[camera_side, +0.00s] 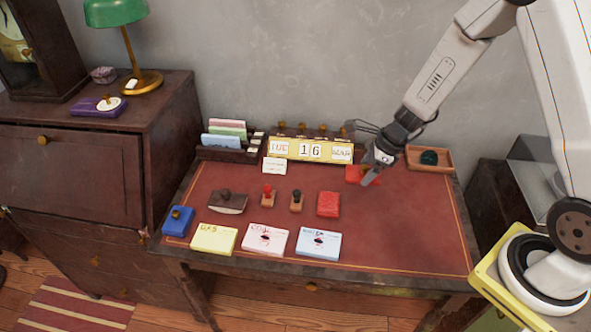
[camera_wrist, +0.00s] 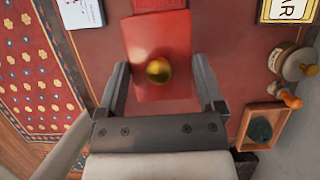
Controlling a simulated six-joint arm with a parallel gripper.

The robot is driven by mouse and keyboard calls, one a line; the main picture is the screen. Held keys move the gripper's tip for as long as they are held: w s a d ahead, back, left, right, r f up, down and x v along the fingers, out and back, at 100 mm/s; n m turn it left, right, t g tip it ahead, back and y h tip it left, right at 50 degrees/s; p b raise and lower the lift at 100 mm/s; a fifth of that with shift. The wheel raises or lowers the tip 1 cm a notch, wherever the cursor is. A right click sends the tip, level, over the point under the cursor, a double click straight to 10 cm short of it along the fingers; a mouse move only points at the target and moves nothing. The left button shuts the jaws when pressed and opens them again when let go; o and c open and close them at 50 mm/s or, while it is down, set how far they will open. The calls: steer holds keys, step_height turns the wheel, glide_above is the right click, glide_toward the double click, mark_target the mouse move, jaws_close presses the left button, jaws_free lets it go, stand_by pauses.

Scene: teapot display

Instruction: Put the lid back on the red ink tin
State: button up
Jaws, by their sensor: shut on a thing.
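The lid (camera_side: 354,174) is a flat red rectangle beside my gripper (camera_side: 369,178) at the back right of the desk. In the wrist view the lid (camera_wrist: 140,55) shows a round brass knob on top and lies between the two fingers of my gripper (camera_wrist: 160,62), which is shut on it. I cannot tell how high the lid is above the desk. The red ink tin (camera_side: 328,204) sits on the desk, in front and to the left of the lid, with its red pad showing. Only an edge of the tin (camera_wrist: 157,4) shows at the top of the wrist view.
A wooden tray (camera_side: 447,160) with a dark green thing stands at the back right. A date calendar (camera_side: 310,150) stands behind. Two stamps (camera_side: 268,196), a blotter (camera_side: 228,203) and several paper pads (camera_side: 318,244) lie left of and before the tin. The right desk top is clear.

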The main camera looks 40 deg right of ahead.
mark_target(329, 203)
stand_by(0.4)
steer(key=shift+w+a+f+n+g+y, duration=0.25)
steer(key=shift+w+a+n, duration=0.3)
steer(key=shift+w+n, duration=0.35)
steer(key=w+a+f+n+g, duration=0.1)
steer(key=n+g, duration=0.1)
steer(key=n, duration=0.3)
steer(key=w+a+f+n+g, duration=0.1)
steer(key=w+a+n, duration=0.1)
steer(key=n, duration=0.3)
steer(key=w+a+f+n+g, duration=0.1)
steer(key=n+g, duration=0.1)
steer(key=n, duration=0.4)
steer(key=shift+w+a+f+g, duration=0.2)
steer(key=shift+w+f+g, duration=0.1)
steer(key=shift+w+g, duration=0.05)
steer(key=shift+f, duration=0.15)
steer(key=shift+f, duration=3.05)
steer(key=shift+f, duration=0.15)
